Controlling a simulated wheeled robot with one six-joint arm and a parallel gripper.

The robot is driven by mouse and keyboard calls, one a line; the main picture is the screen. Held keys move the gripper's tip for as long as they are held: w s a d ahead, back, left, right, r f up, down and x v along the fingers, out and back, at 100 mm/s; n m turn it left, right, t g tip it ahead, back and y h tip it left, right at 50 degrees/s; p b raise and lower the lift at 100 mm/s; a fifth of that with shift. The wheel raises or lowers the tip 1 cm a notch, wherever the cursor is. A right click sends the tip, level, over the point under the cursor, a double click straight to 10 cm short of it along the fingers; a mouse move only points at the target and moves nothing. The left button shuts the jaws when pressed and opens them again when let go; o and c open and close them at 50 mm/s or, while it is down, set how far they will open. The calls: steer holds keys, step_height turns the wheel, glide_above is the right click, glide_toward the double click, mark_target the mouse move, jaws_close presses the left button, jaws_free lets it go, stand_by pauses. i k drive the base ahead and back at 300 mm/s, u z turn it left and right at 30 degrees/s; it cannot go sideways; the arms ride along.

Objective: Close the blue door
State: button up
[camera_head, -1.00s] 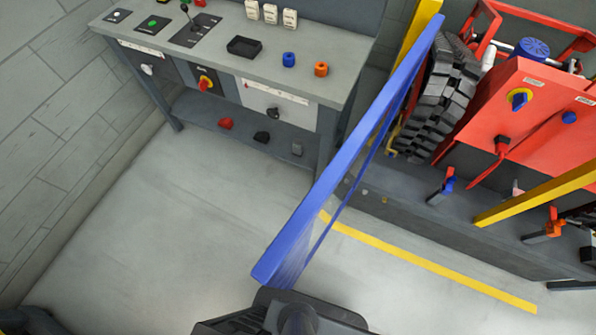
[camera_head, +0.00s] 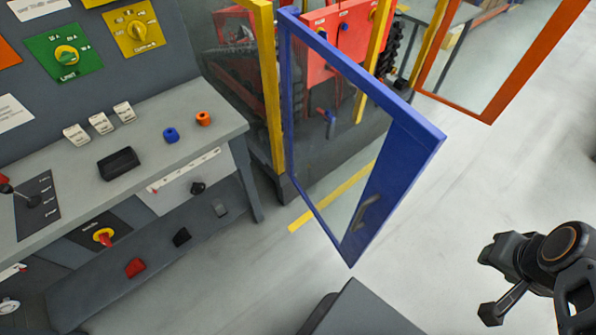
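The blue door (camera_head: 418,135) is a blue frame around a clear pane, in the middle of the head view. It stands swung out, open, from the yellow post (camera_head: 270,85) at its left. A grey handle (camera_head: 367,212) sits on the broad blue strip near its lower right side. My gripper (camera_head: 491,282) is at the lower right, over bare floor and clear of the door. Its two dark fingers are spread apart with nothing between them.
A grey workbench (camera_head: 215,140) with knobs and small blocks stands at the left. Red machinery (camera_head: 335,35) stands behind the door. An orange-framed door (camera_head: 545,55) stands open at the upper right. The floor (camera_head: 460,190) between the blue door and my gripper is clear.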

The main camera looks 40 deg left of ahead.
mark_target(412, 142)
steer(key=u, duration=1.65)
steer(key=i, duration=0.5)
steer(key=k, duration=0.5)
steer(key=z, duration=1.9)
steer(key=k, duration=1.15)
steer(key=u, duration=1.8)
steer(key=i, duration=0.5)
steer(key=u, duration=0.05)
